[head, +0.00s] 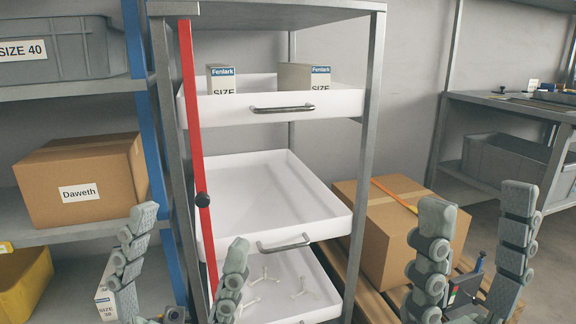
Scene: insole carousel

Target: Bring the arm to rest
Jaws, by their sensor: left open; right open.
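My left gripper (182,262) is at the lower left, in front of the carousel frame, with its two fingers pointing up and spread apart. It is open and nothing shows between its fingers. My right gripper (476,232) is at the lower right, in front of the floor-level cardboard box. Its fingers are also spread apart and empty. The arms behind both grippers are mostly below the picture's edge.
A metal rack holds white trays: the upper (345,104) with two Fenlark boxes (222,84), the middle (255,190) empty, the lower (320,300) with small pale pieces. A red bar (190,100) stands at its left. Cardboard boxes (100,165) (385,235) flank it.

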